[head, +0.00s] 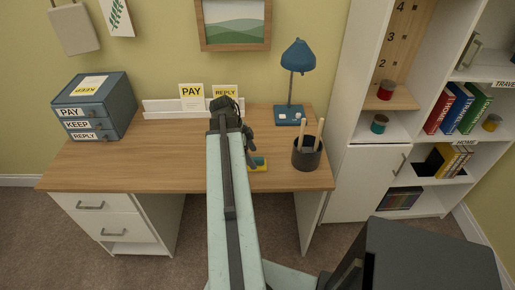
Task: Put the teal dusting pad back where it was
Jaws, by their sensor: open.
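A small teal and yellow item (259,164), which looks like the dusting pad, lies on the desk (150,170) near its front edge, just right of my arm. My arm hides part of it on the left. My gripper (249,137) is over the desk, beyond the pad and toward the wall, pointing away from me. Its jaws are dark and mostly hidden behind my arm. They are open, and I see nothing held in them.
A blue drawer box (92,106) stands at the desk's left. A white card rack (165,110) with PAY and REPLY cards is at the back. A blue lamp (296,70) and black pen cup (307,154) stand right. A white shelf unit (365,175) holds books and jars.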

